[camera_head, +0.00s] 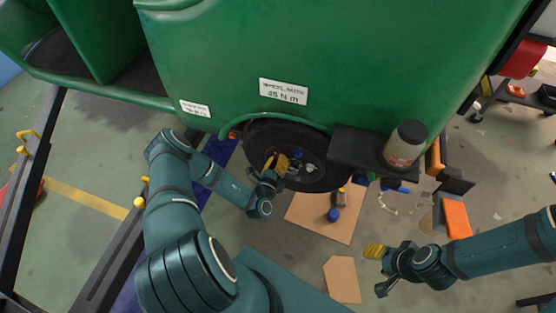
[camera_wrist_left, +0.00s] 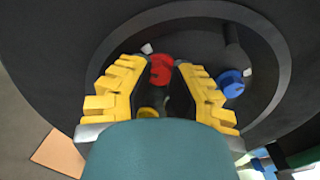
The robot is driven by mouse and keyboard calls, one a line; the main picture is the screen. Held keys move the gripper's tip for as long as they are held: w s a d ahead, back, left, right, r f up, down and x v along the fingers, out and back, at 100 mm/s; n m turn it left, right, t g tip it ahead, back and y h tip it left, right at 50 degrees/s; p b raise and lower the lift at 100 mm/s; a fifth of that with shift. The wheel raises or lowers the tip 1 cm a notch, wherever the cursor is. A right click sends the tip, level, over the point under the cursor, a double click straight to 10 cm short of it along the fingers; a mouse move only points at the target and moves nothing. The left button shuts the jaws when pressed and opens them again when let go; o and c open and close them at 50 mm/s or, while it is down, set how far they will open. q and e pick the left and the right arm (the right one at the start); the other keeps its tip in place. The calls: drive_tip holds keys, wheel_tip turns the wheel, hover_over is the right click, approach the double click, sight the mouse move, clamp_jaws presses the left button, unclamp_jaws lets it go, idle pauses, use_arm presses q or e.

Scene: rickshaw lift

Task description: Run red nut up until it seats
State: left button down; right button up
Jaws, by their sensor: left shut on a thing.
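The red nut (camera_wrist_left: 161,70) shows in the left wrist view between the yellow-padded fingers of my left gripper (camera_head: 286,163), at the dark wheel (camera_head: 322,181) under the green body. My left gripper is shut on the red nut. Whether the nut touches the wheel face cannot be told. A blue nut (camera_wrist_left: 231,84) sits on the wheel to the right of it; a yellow piece (camera_wrist_left: 147,112) shows low between the fingers. In the head view the red nut is hidden by the gripper. My right gripper (camera_head: 376,270) is open and empty, away from the wheel at the lower right.
The green body (camera_head: 350,50) carries a label (camera_head: 283,91) above the wheel. A brown board (camera_head: 309,218) with a blue object (camera_head: 333,215) lies on the floor below. An orange box (camera_head: 457,220) stands right.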

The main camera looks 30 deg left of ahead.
use_arm(q)
drive_tip(key=c, duration=1.1)
unclamp_jaws()
drive_tip(key=shift+w, duration=0.1)
drive_tip(key=shift+f, duration=0.1)
